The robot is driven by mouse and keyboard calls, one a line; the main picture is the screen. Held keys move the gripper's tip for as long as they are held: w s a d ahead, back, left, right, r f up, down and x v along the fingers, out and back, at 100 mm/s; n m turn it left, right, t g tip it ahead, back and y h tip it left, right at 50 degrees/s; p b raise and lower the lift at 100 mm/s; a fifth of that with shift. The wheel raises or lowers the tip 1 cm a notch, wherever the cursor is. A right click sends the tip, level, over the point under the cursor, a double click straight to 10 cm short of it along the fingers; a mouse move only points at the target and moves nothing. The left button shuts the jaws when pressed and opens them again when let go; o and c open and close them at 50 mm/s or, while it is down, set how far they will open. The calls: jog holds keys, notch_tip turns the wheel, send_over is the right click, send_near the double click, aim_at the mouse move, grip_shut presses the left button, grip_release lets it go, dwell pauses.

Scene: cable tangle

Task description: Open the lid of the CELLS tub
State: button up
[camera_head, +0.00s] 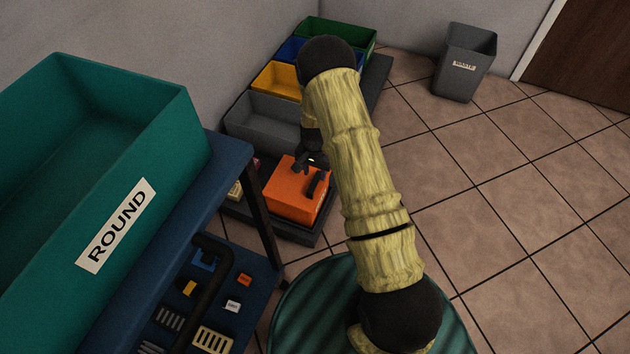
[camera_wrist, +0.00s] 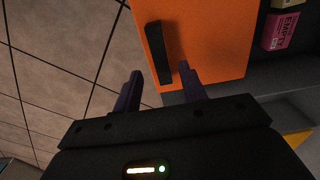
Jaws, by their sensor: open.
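The orange tub (camera_head: 291,199) sits on the low dark platform with its orange lid closed. I cannot read a CELLS label on it. The lid also fills the upper middle of the wrist view (camera_wrist: 208,38), where it bears a black bar handle (camera_wrist: 157,50). My gripper (camera_wrist: 160,76) is open and empty. In the wrist view the near end of the handle shows between the two fingertips, and no grip on it is visible. In the head view my gripper (camera_head: 311,164) is low over the lid, partly hidden by my arm. The height gap to the handle is hard to judge.
Grey (camera_head: 265,127), yellow (camera_head: 276,80), blue and green open bins line the wall behind the tub. A pink EMPTY box (camera_wrist: 281,32) stands beside it. A blue shelf with a teal ROUND bin (camera_head: 150,140) is at left. The tiled floor at right is clear up to a waste bin (camera_head: 466,70).

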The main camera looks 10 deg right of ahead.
aim_at(315, 182)
jog(key=shift+f+b, duration=0.5)
jog(key=shift+f, duration=1.45)
grip_shut()
